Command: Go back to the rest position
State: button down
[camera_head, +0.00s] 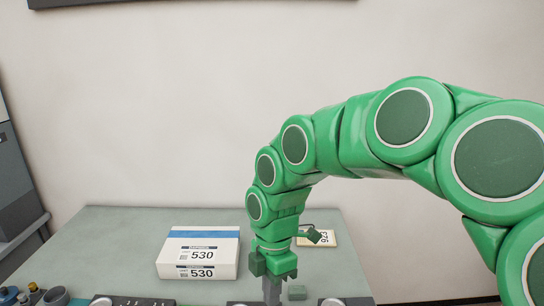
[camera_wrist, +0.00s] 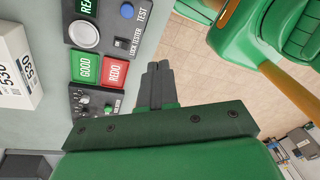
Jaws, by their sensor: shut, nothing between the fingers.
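My green arm reaches in from the right in the head view and bends down over the table. My gripper (camera_head: 272,290) points down near the table's front edge, with its fingertips cut off by the picture's bottom. In the wrist view my gripper (camera_wrist: 158,72) shows dark fingers close together, shut and empty. A white box (camera_head: 198,254) with a blue stripe and the number 530 lies on the table, left of my gripper. Part of the box also shows at the left of the wrist view (camera_wrist: 18,70).
The grey-green table (camera_head: 120,225) stands against a plain wall. A panel in the wrist view has a green GOOD button (camera_wrist: 87,67) and a red REDO button (camera_wrist: 116,72). Knobs (camera_head: 55,296) line the front left.

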jog(key=s+d+m, duration=0.7)
jog(key=s+m, duration=0.3)
jog(key=m, duration=0.2)
jog(key=s+d+m, duration=0.8)
jog(key=s+m, duration=0.1)
jog(key=m, duration=0.3)
jog(key=shift+s+r, duration=0.2)
jog(key=shift+s, duration=0.2)
